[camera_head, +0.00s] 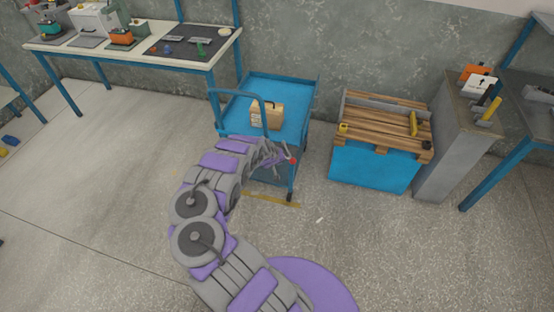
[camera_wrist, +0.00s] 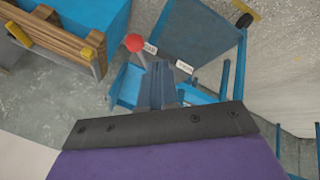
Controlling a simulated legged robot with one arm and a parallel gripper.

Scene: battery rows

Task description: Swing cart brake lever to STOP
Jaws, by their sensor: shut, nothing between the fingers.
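The blue cart (camera_head: 298,92) stands in the middle of the head view, with its handle toward my arm. The brake lever's red knob (camera_head: 292,160) shows at the cart's near right corner, just right of my gripper (camera_head: 275,152). In the wrist view the red knob (camera_wrist: 134,42) sits on a short stem beside the left of two small white labels; their lettering is too small to read surely. My gripper (camera_wrist: 164,72) is shut and empty, with its fingertips below and right of the knob, apart from it in the picture. The lever's pivot is partly hidden by the fingers.
A blue crate with wooden slats (camera_head: 375,160) stands right of the cart, beside a grey cabinet (camera_head: 455,145). A workbench (camera_head: 130,50) is at back left. The floor left of my arm is open.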

